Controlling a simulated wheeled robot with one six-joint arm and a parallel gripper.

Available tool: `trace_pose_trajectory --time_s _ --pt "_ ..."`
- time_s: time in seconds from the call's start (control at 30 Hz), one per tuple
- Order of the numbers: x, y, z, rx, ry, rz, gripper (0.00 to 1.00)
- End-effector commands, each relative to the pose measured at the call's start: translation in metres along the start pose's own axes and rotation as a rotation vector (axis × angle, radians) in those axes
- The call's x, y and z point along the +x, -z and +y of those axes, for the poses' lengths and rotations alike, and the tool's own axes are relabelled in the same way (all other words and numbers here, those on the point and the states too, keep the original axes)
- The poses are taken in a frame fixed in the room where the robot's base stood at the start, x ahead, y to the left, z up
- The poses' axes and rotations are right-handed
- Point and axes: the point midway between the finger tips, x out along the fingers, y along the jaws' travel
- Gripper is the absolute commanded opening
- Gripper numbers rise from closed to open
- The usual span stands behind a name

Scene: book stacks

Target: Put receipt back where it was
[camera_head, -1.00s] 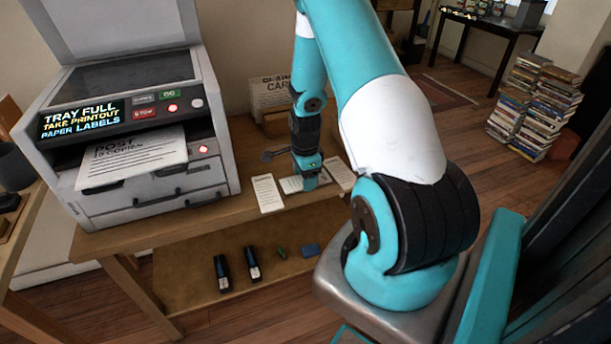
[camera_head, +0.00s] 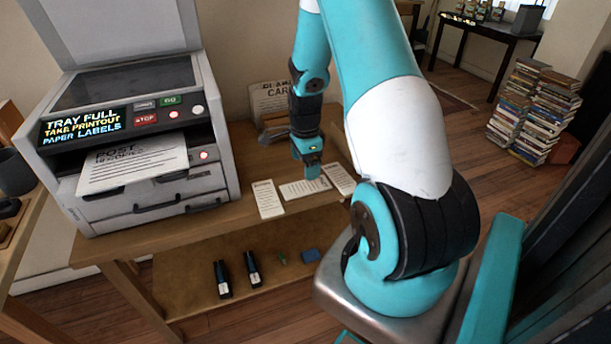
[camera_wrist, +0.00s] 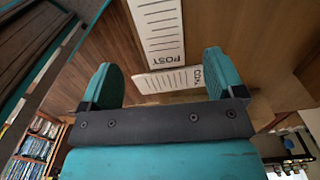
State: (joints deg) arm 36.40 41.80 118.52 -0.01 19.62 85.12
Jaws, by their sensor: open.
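Three white printed slips lie side by side at the front of the wooden table: a left slip (camera_head: 267,199), a middle slip (camera_head: 304,189) and a right slip (camera_head: 340,179). I cannot tell from the print which one is the receipt. My gripper (camera_head: 312,168) is open and empty, just above the middle slip. In the wrist view, my gripper's teal fingers (camera_wrist: 163,78) are apart. A slip headed "POST" (camera_wrist: 158,32) and a crosswise slip (camera_wrist: 168,81) show beyond and between them.
A printer (camera_head: 130,130) with a printed sheet (camera_head: 133,162) in its tray stands left. A card holder (camera_head: 272,104) is behind the gripper. The lower shelf (camera_head: 190,270) holds two dark staplers (camera_head: 238,272) and small items. Book stacks (camera_head: 535,110) stand far right.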

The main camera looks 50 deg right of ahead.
Motion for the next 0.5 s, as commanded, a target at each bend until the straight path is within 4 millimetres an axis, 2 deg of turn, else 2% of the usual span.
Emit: trace_pose_trajectory --time_s 0.03,0.2,0.5 --pt "-0.012 0.0 -0.001 0.0 0.004 0.0 0.88" --pt "-0.039 0.0 -0.001 0.0 0.002 0.0 0.88" --pt "-0.055 -0.005 0.001 -0.023 0.002 -0.004 0.88"
